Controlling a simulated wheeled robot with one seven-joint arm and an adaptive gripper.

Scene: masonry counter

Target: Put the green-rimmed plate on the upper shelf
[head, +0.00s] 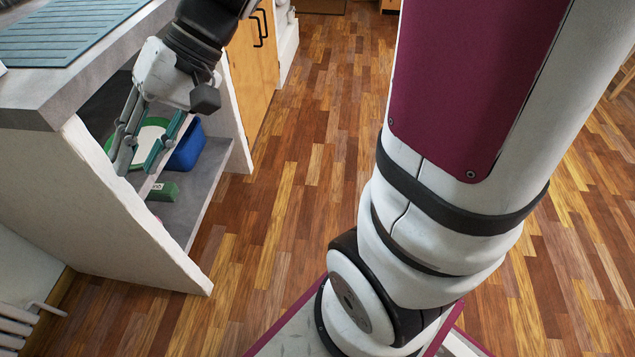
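The green-rimmed plate (148,138) has a pale middle and shows inside the open-sided counter unit at the left, partly behind my fingers. My gripper (137,163) reaches down into the unit's opening, its two fingers spread apart in front of the plate. I see no finger clearly closed on the plate, and whether one touches it is unclear. The upper shelf (150,181) shows only as a narrow pale edge below the fingertips. What bears the plate is hidden by the fingers and the unit's side panel.
A blue container (187,148) stands just right of the plate. A small green box (163,191) lies on the grey lower shelf (196,196). The countertop (50,95) with a blue-grey ribbed mat (65,32) overhangs the unit.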

